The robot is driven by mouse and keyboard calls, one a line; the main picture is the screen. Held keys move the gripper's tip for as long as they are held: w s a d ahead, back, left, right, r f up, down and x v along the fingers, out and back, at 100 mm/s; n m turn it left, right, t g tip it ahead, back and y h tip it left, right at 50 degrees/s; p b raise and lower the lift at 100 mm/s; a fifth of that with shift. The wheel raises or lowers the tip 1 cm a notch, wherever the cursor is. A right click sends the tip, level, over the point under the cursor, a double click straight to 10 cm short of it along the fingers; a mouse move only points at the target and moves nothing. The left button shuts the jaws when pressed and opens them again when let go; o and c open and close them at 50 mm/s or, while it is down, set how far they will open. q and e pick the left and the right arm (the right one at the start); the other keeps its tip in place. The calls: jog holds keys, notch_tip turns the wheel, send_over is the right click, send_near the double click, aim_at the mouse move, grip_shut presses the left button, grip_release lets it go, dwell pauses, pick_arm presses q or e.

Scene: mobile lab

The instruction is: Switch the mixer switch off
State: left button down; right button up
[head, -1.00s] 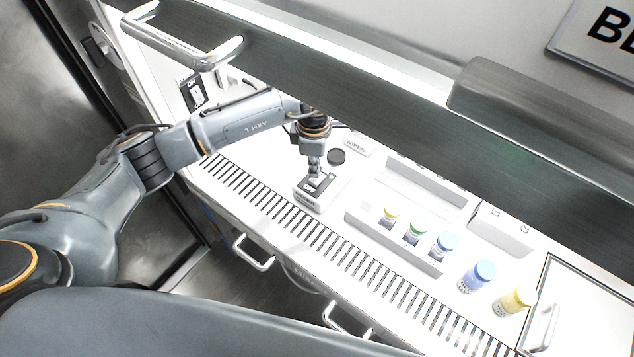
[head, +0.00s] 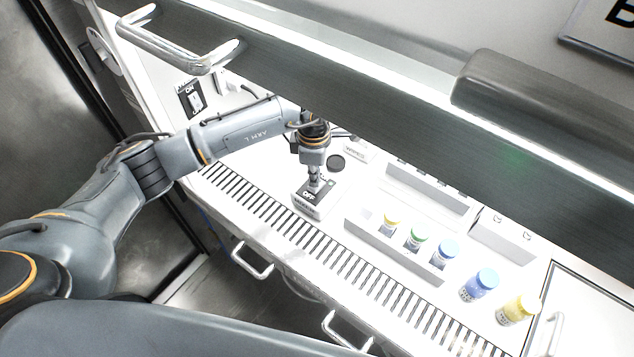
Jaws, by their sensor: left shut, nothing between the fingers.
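The mixer (head: 308,207) is a small white box with a dark top panel that carries an "OFF" label (head: 308,194). It stands on the white bench behind the slotted grille. My left gripper (head: 314,185) is shut and empty, pointing down over the mixer's top panel. Its tips are at or just above the panel beside the label; I cannot tell if they touch. The switch itself is hidden behind the gripper. A round dark disc (head: 336,162) lies just behind the mixer. My right gripper is not in view.
A raised sash with a metal handle (head: 180,45) crosses above the arm. A wall switch (head: 192,98) is at the back left. A rack (head: 400,250) with small capped vials is right of the mixer. A blue-capped bottle (head: 480,285) and a yellow bottle (head: 518,309) stand further right.

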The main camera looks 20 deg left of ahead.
pick_arm(q)
jog(key=shift+f+b, duration=0.85)
jog(key=shift+f, duration=0.1)
dwell(0.3)
jog(key=shift+s+r, duration=0.1)
jog(key=shift+r+p, duration=0.6)
jog(key=shift+r, duration=0.25)
jog(key=shift+a+r+p, duration=0.1)
jog(key=shift+r+p, duration=1.1)
jog(key=shift+r, duration=1.5)
jog(key=shift+s+a, duration=0.1)
